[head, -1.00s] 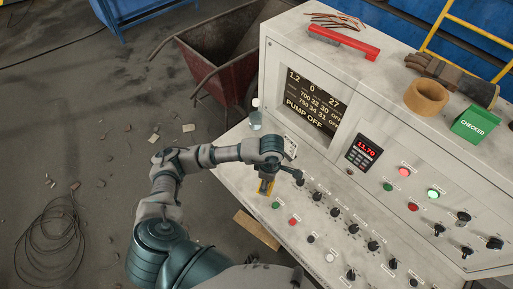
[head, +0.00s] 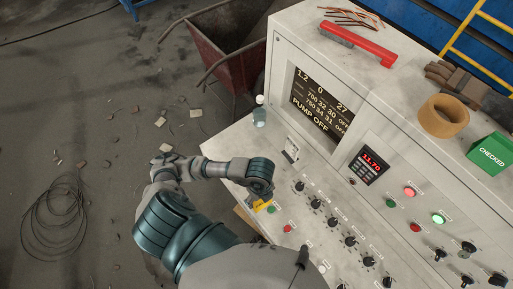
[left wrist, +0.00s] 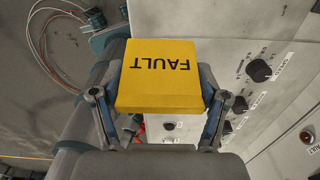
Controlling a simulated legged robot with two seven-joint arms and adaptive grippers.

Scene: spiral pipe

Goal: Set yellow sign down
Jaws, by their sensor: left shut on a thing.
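The yellow sign (left wrist: 162,88) is a block that reads "FAULT", upside down in the left wrist view. The fingers of my left gripper (left wrist: 160,98) are shut on it from both sides. In the head view only a small part of the yellow sign (head: 262,206) shows below my left gripper (head: 257,198), near the front edge of the console, left of a green button. I cannot tell whether the sign touches the console. My right gripper is not in view.
The grey console (head: 222,150) has several knobs and buttons close by. A small bottle (head: 260,115) and a white card (head: 291,150) stand on its ledge.

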